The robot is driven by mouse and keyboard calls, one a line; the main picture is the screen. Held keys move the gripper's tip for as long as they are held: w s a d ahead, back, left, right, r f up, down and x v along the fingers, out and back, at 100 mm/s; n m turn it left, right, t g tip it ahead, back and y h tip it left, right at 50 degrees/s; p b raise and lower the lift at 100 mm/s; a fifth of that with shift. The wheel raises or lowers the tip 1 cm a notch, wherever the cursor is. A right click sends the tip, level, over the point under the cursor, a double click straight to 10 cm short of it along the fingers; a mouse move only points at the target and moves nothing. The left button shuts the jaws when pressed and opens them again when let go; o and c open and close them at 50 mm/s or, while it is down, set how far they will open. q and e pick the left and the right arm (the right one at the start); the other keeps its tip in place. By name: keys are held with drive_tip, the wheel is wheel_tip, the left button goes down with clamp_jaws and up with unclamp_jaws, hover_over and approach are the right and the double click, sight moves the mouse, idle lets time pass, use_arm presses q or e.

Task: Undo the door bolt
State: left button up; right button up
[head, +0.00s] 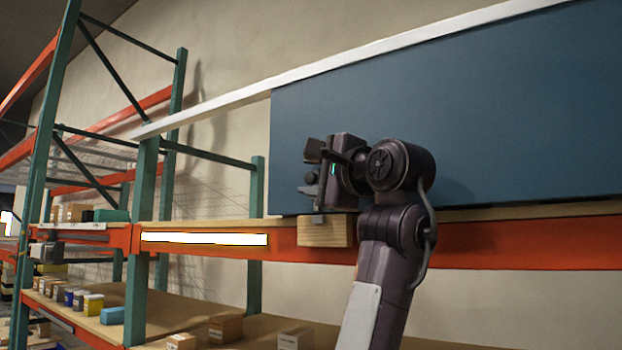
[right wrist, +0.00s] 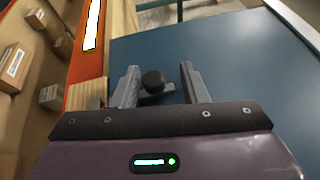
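The blue door panel (head: 480,110) fills the upper right of the head view and also lies behind the gripper in the right wrist view (right wrist: 235,60). My right gripper (head: 311,172) is at the panel's lower left corner. In the right wrist view it is open (right wrist: 160,84), with a black round knob (right wrist: 153,80) between its fingers, nearer the left finger. Grey metal of the bolt (right wrist: 160,92) shows under the knob. Contact with the fingers cannot be told. In the head view a grey bolt end (head: 318,222) meets a wooden block (head: 325,234) below the panel. My left gripper is not in view.
An orange beam (head: 480,243) with a lit white strip (head: 205,239) runs under the panel. A white rail (head: 400,43) runs along its top. Green rack posts (head: 141,230) stand at left. Lower shelves hold several small boxes (head: 226,328).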

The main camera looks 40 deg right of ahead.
drive_tip(key=shift+s, duration=0.1)
drive_tip(key=shift+s+f+b, duration=0.25)
drive_tip(key=shift+s+b, duration=0.15)
drive_tip(key=shift+b, duration=0.1)
drive_tip(key=s+b, duration=0.4)
drive_tip(key=s, duration=0.3)
drive_tip(key=shift+f, duration=0.25)
drive_tip(key=shift+w, duration=0.1)
